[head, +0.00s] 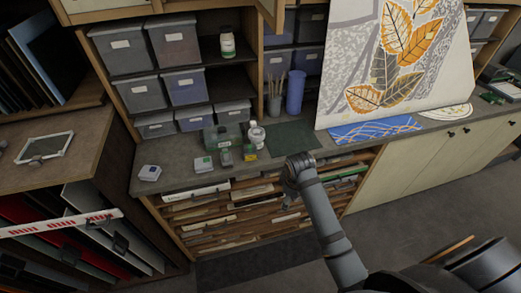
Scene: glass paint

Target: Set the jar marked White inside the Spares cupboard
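A white jar (256,135) stands upright on the grey counter, among small bottles. Another white jar (227,42) with a green-marked label stands on the upper shelf, right of the grey bins. I cannot read either label. A wooden cupboard (256,9) with its door partly swung out shows at the top edge; its inside is cut off and no name is legible. My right arm reaches in from the lower right. My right gripper (290,194) is at the counter's front edge, apart from the jars; its fingers are too small to judge. My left gripper is out of view.
Small bottles (226,157), a green box (222,136) and a white-topped container (149,173) stand on the counter (180,182). A blue cylinder (295,92) and a brush pot (274,104) stand behind. A leaf-patterned panel (350,55) leans at right. A dark green mat (292,137) lies clear.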

